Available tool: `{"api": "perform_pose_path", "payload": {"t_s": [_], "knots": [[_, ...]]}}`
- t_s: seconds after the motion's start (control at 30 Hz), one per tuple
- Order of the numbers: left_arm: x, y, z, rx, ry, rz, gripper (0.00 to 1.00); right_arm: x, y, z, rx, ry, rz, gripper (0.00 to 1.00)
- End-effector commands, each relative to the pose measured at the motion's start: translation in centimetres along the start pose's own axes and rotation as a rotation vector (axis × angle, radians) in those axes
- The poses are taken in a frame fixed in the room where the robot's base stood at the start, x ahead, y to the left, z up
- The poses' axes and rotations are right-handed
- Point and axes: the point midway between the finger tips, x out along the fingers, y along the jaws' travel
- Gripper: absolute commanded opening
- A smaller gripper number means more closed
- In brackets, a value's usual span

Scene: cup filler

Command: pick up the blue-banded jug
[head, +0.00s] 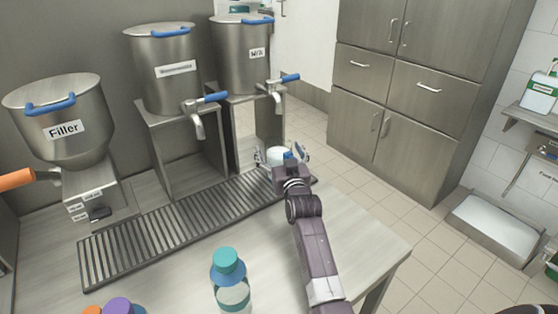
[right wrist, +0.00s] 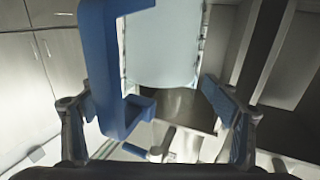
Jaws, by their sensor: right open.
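A pale jug (head: 276,155) with a blue part (head: 289,155) stands at the right end of the drip grate, below the tap of the right steel container. In the right wrist view its pale body (right wrist: 162,50) is ahead of the fingers, and a blue angular handle (right wrist: 98,60) is at the left, close to the left finger. My right gripper (head: 282,154) is open, with its fingers on either side of the jug; it also shows in the right wrist view (right wrist: 150,105). I cannot tell whether a finger touches the handle. My left gripper is not in view.
The slatted drip grate (head: 150,238) runs along the steel table. Steel containers stand behind it, including the Filler hopper (head: 62,128). A teal-capped bottle (head: 230,283) stands near the front, with orange and purple caps to its left.

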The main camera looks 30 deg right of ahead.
Motion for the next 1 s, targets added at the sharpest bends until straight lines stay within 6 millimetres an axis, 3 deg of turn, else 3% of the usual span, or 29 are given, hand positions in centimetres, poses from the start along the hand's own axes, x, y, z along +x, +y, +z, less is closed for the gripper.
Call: {"api": "perform_pose_path", "payload": {"t_s": [0.23,0.77,1.0], "knots": [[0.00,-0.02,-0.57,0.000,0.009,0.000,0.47,0.11,0.02,-0.02,0.000,0.001,0.000,0.80],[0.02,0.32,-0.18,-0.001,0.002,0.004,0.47,0.08,0.01,0.01,-0.001,0.000,0.000,0.22],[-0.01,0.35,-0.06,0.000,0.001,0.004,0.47,0.11,0.02,-0.30,0.000,0.006,0.001,0.19]]}}
